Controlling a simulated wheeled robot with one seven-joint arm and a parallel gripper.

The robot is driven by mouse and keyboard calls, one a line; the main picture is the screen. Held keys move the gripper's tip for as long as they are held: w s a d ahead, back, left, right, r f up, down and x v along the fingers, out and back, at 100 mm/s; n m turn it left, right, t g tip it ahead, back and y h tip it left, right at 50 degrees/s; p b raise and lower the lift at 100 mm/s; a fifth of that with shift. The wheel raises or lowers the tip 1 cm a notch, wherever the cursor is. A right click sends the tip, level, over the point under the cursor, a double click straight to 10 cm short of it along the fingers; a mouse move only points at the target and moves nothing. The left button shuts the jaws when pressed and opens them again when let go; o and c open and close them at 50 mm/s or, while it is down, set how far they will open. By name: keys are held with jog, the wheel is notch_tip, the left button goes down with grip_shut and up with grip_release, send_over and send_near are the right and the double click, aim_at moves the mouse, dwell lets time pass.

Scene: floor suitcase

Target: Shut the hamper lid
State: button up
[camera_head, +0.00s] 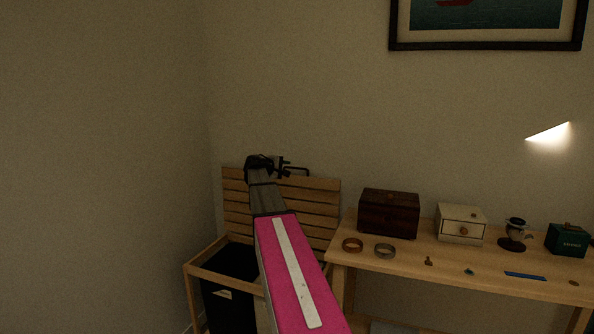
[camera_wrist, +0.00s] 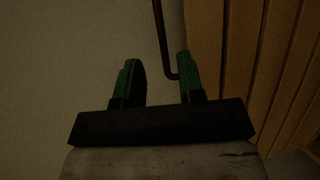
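The hamper (camera_head: 192,268) is a wooden frame with a dark liner, standing in the corner. Its slatted wooden lid (camera_head: 318,209) is raised, leaning up near the wall; its slats (camera_wrist: 250,60) fill the right of the wrist view. A thin dark bent bar (camera_wrist: 161,40), seemingly the lid's handle, ends beside the right finger. My gripper (camera_head: 285,166) is at the lid's top edge. In the wrist view its green fingers (camera_wrist: 157,82) are spread apart with nothing clearly gripped between them. Whether a finger touches the bar cannot be told. My arm hides part of the lid and hamper.
A wooden table (camera_head: 440,262) stands right of the hamper. It bears a dark brown box (camera_head: 389,213), a white box (camera_head: 460,223), a green box (camera_head: 567,240), two rings and small items. A framed picture (camera_head: 490,45) hangs above. The wall is close behind the lid.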

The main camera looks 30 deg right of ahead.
jog(key=x, duration=0.9)
jog(key=shift+s+a, duration=0.1)
grip_shut()
